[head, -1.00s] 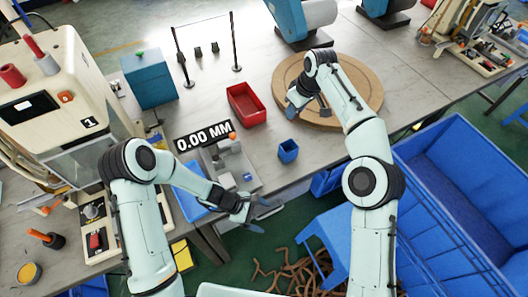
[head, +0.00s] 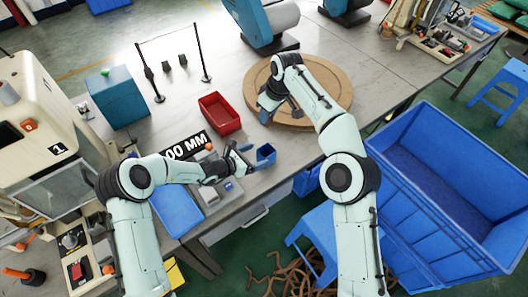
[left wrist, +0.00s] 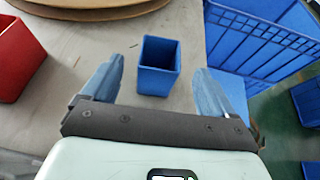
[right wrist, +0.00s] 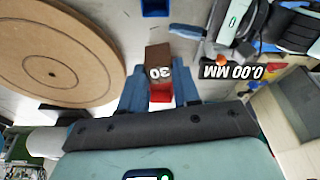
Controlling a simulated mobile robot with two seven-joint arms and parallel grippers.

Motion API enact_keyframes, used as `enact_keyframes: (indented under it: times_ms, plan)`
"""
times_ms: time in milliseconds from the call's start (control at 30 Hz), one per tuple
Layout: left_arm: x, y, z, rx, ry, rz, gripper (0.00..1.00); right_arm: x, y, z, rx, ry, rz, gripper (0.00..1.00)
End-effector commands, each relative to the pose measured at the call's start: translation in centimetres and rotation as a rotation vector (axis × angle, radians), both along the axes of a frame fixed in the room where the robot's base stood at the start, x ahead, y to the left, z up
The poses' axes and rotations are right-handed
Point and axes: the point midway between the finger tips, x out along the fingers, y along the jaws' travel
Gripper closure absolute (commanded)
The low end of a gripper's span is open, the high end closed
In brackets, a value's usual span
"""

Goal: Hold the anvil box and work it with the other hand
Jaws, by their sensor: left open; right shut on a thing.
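A small open blue box (head: 265,154), which I take to be the anvil box, stands on the table near its front edge. My left gripper (head: 241,158) is open beside it, low over the table. In the left wrist view the blue box (left wrist: 158,66) stands upright between the spread fingers (left wrist: 158,85), with gaps on both sides. My right gripper (head: 272,108) is over the front left of the round wooden board. In the right wrist view that gripper (right wrist: 158,92) is shut on a brown block (right wrist: 158,55) with white figures. I cannot tell whether the red patch below belongs to it.
A red tray (head: 219,115) stands left of the round wooden board (head: 335,100). A grey device with a display (head: 188,146) reading millimetres lies behind my left arm. A big blue crate (head: 450,190) stands on the floor at the right, beside a blue stool (head: 318,240).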

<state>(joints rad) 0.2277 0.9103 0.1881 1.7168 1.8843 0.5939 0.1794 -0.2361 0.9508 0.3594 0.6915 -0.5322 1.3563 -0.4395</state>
Motion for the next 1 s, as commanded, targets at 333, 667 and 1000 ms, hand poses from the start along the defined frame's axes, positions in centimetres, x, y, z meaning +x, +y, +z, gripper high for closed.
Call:
enact_keyframes:
  times_ms: [333,667,1000]
  plan:
    - [3.2,-3.8,-2.1,0.0,0.0,-0.001,0.13,0.0,0.0,0.1,0.001,-0.002,0.0,1.0]
    - [3.7,-4.4,-2.4,0.001,0.001,0.0,0.13,0.0,0.0,0.1,0.001,-0.002,0.0,1.0]
    - [3.7,-4.4,-2.4,0.001,0.001,0.0,0.68,0.0,0.0,0.1,0.001,-0.002,0.0,1.0]
